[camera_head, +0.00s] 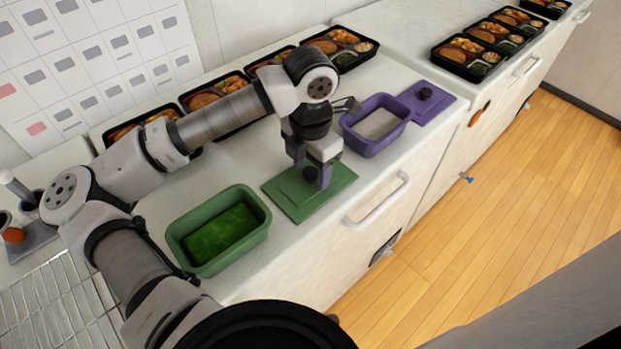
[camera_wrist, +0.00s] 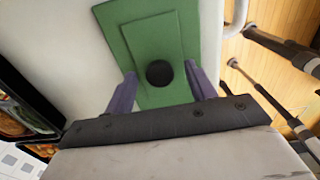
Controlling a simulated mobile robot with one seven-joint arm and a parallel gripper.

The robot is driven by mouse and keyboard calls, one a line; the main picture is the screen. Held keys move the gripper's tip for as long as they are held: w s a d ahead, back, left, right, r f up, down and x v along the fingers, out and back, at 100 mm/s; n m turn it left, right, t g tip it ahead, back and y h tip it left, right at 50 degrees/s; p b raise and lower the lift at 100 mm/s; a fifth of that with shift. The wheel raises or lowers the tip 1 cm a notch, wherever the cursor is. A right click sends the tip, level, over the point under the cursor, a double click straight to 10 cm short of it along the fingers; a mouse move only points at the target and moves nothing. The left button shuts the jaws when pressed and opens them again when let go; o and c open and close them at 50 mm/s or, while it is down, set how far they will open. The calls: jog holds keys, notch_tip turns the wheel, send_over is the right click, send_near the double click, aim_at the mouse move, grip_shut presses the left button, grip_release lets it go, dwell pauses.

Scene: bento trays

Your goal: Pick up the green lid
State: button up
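The green lid (camera_head: 291,194) lies flat on the white counter, between the green container and the purple container. It has a round black knob in its middle. My gripper (camera_head: 319,180) is over the lid, pointing down, with its fingers around the knob in the head view. In the wrist view the green lid (camera_wrist: 152,37) shows with its black knob (camera_wrist: 159,73) between my two purple fingers (camera_wrist: 162,92). There are gaps between the knob and both fingers, so my gripper is open. The far side of the lid is partly hidden by my gripper in the head view.
The green container (camera_head: 262,205) with green contents stands left of the lid. The purple container (camera_head: 354,143) and its purple lid (camera_head: 441,104) are to the right. Several bento trays (camera_head: 354,62) line the back. The counter's front edge with a handle (camera_head: 378,200) is close to the lid.

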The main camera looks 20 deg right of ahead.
jog(key=c, duration=1)
jog(key=shift+r, duration=0.1)
